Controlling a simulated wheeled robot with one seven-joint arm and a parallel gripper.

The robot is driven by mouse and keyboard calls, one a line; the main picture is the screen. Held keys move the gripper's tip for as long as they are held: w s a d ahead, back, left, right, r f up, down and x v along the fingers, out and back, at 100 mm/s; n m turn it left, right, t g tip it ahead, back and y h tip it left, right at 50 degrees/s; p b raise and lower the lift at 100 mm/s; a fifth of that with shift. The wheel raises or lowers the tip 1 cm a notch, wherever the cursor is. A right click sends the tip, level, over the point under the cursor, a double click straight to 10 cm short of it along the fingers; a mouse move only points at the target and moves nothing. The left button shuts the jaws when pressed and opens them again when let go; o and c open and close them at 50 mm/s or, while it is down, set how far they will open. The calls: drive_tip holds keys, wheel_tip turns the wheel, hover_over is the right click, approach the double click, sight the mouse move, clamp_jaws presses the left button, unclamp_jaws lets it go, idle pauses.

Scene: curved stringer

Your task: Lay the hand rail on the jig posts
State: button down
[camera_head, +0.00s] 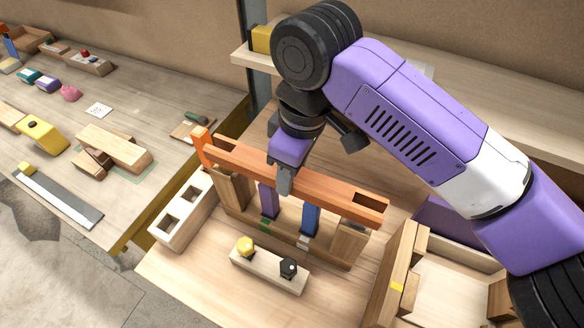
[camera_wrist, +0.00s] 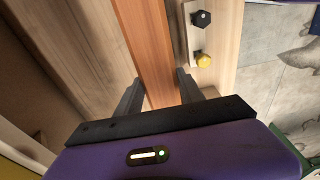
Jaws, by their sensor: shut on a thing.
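The hand rail (camera_head: 330,187) is a long reddish-brown bar with a dark slot near its right end. It lies lengthwise over the jig, level with the tops of the wooden posts (camera_head: 348,243). I cannot tell whether it touches them. A purple post (camera_head: 268,199) and a blue post (camera_head: 310,218) stand between the wooden ones, under the rail. My gripper (camera_head: 285,181) is shut on the rail left of its middle. In the wrist view the rail (camera_wrist: 148,40) runs between my two fingers (camera_wrist: 160,92). The far finger is hidden in the head view.
An upright orange piece (camera_head: 201,147) stands at the rail's left end. A pale block with square holes (camera_head: 182,212) is at left. A strip with yellow and black knobs (camera_head: 268,271) lies in front. A wooden tray (camera_head: 455,292) is at right. The left table (camera_head: 60,150) holds loose parts.

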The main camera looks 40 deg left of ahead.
drive_tip(key=shift+f+b, duration=0.45)
drive_tip(key=shift+f, duration=0.8)
drive_tip(key=c, duration=0.6)
unclamp_jaws()
drive_tip(key=shift+c, duration=0.2)
drive_tip(key=shift+w+d+r+b, duration=0.1)
drive_tip(key=shift+d+r+b, duration=0.1)
drive_tip(key=shift+r, duration=1.1)
drive_tip(key=shift+s+d+r+b, duration=0.1)
drive_tip(key=shift+r+b, duration=0.15)
drive_tip(key=shift+r, duration=1)
drive_tip(key=shift+w+d+r+b, duration=0.1)
drive_tip(key=shift+d+r+b, duration=0.1)
drive_tip(key=shift+r, duration=1.1)
drive_tip(key=shift+a, duration=0.1)
